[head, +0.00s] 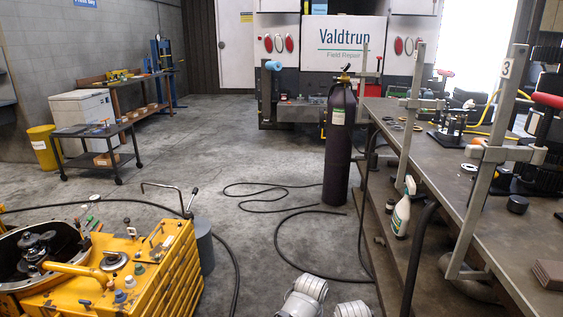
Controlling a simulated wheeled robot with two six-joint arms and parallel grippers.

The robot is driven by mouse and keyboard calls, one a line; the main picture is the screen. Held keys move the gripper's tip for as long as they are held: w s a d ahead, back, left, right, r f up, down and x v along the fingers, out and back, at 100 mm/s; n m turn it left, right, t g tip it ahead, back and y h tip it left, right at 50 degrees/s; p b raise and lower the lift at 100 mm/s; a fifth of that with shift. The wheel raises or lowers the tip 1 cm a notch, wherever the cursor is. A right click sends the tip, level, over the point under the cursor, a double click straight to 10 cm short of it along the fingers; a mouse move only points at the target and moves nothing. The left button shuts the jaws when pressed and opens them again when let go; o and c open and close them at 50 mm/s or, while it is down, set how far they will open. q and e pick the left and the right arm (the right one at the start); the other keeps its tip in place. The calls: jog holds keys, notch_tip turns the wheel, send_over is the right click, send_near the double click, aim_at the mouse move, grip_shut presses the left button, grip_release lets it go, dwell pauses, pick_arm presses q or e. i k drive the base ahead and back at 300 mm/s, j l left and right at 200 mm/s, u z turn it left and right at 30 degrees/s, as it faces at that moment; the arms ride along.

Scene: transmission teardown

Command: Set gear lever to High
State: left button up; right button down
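A yellow machine housing (172,268) stands at the lower left, cut off by the picture's bottom edge. A thin lever (191,202) with a dark knob rises at its back right corner. A bent dark bar handle (160,186) stands beside it. A thick yellow handle (72,268) lies across the top near the round opening (38,250), which holds dark metal parts. Small knobs and caps sit on the top. I cannot tell which of these is the gear lever, and no High marking is readable. Neither of my grippers is in view.
A metal workbench (448,185) with clamps and parts fills the right side. A dark gas cylinder (340,140) stands beside it. Black hoses (280,195) lie on the concrete floor. A small cart (95,130) and yellow bin (44,148) are at the back left. The middle floor is mostly clear.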

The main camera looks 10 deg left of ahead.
aim_at(127, 221)
jog(key=i+u, duration=0.35)
jog(key=i, duration=0.15)
jog(key=i+l+u, duration=0.2)
jog(key=i+u, duration=0.15)
jog(key=i, duration=0.15)
jog(key=i+l+u, duration=0.45)
jog(key=i+u, duration=0.15)
jog(key=u, duration=0.15)
jog(key=i+l+u, duration=0.15)
jog(key=u, duration=0.25)
jog(key=i+l+u, duration=0.25)
jog(key=u, duration=0.15)
jog(key=i+l+u, duration=0.2)
jog(key=u, duration=0.2)
jog(key=i+l+u, duration=0.1)
jog(key=l+u, duration=0.3)
jog(key=i+l+u, duration=0.15)
jog(key=l+u, duration=0.45)
jog(key=l, duration=0.2)
jog(key=i, duration=0.05)
